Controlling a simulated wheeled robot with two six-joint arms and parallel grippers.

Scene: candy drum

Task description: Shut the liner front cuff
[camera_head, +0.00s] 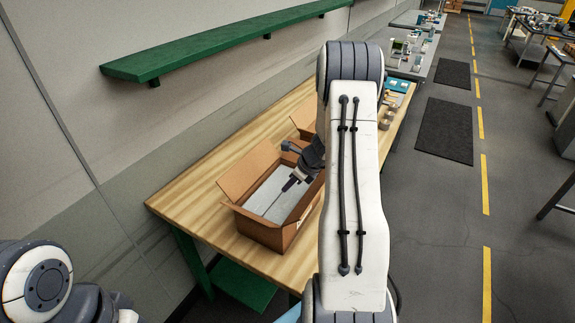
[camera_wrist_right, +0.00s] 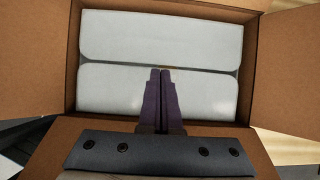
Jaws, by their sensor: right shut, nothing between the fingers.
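An open cardboard box (camera_head: 262,232) stands on the wooden table. Inside it a pale grey liner (camera_head: 262,196) covers the contents. In the right wrist view the liner shows as two panels, a far one (camera_wrist_right: 160,38) and a near one (camera_wrist_right: 108,92), both lying nearly flat and meeting along a dark seam. I cannot tell which one is the front cuff. My right gripper (camera_head: 287,187) is over the box opening, its fingers together and empty. In the wrist view its fingertips (camera_wrist_right: 160,71) are at the seam and hide part of the near panel; contact is unclear.
Box flaps (camera_head: 247,172) are spread outward. A second cardboard box (camera_head: 303,118) stands behind, partly hidden by my right arm. Small items (camera_head: 397,87) lie at the table's far end. A green shelf (camera_head: 215,45) runs along the wall. The table's left part is clear.

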